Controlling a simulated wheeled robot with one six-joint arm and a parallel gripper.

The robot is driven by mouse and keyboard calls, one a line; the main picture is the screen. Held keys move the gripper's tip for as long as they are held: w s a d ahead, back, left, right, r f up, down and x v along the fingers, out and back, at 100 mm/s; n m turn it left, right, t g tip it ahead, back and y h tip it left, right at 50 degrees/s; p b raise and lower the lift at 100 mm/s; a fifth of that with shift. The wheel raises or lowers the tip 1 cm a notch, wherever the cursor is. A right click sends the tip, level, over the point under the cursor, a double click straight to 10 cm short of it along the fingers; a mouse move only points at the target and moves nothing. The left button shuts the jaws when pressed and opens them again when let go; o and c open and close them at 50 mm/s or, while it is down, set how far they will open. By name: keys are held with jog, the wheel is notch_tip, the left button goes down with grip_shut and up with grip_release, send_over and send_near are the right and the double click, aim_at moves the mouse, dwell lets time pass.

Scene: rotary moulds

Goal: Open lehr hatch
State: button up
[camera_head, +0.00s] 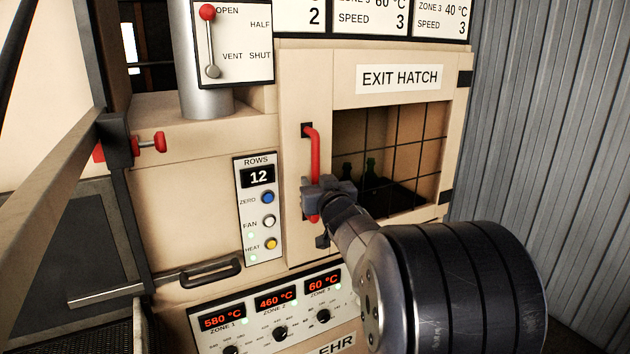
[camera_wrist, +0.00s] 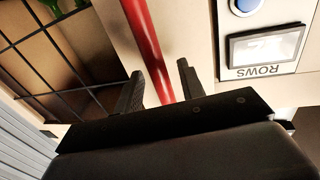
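The exit hatch (camera_head: 400,78) is a cream door with a gridded window, and it looks shut in its frame. Its red vertical bar handle (camera_head: 312,150) is on the left side of the door. My gripper (camera_head: 318,192) is at the lower part of this handle. In the wrist view the red handle (camera_wrist: 147,38) runs between the two dark fingers of my gripper (camera_wrist: 160,82). Gaps show on both sides of the bar, so the fingers are open around it. The lower end of the handle is partly hidden by my gripper in the head view.
A ROWS panel (camera_head: 256,161) with several buttons is left of the hatch. A zone temperature panel (camera_head: 271,305) is below. A lever plate (camera_head: 241,41) is at upper left. Black hinges (camera_head: 465,78) are on the hatch's right, near a corrugated grey wall (camera_head: 545,130). Green bottles (camera_head: 370,166) show behind the window.

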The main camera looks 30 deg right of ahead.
jog(key=shift+w+d, duration=0.15)
jog(key=shift+w, duration=0.55)
grip_shut()
